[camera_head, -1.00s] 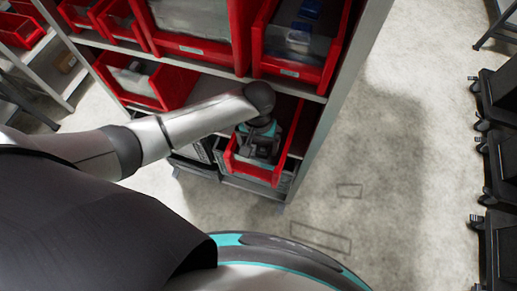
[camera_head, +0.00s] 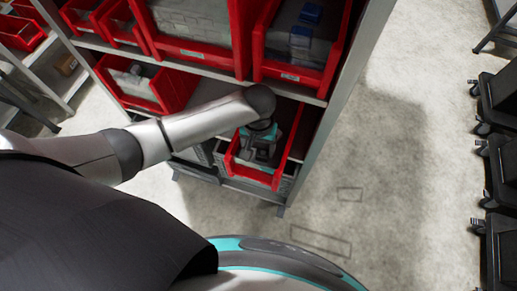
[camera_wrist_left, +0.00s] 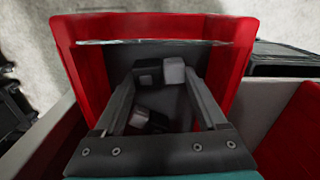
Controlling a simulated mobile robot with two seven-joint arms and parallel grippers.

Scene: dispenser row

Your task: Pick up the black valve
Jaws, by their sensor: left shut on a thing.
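My left gripper (camera_head: 262,148) reaches down into a red bin (camera_head: 253,172) on the lower shelf. In the left wrist view its two fingers (camera_wrist_left: 160,76) point into the same bin (camera_wrist_left: 225,45). The gripper is shut on a small dark piece (camera_wrist_left: 148,74), which I take for the black valve; a light grey block (camera_wrist_left: 173,70) sits right beside it by the fingertips. More dark pieces (camera_wrist_left: 148,121) show between the fingers. In the head view the bin's contents are mostly hidden by the gripper. My right gripper is not in view.
Red bins (camera_head: 298,70) with blue and grey items stand on the shelf above, close to my arm. Another red bin (camera_head: 135,82) is on the left. A grey shelf post (camera_head: 345,75) borders the bin on the right. The floor (camera_head: 385,150) right of it is clear.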

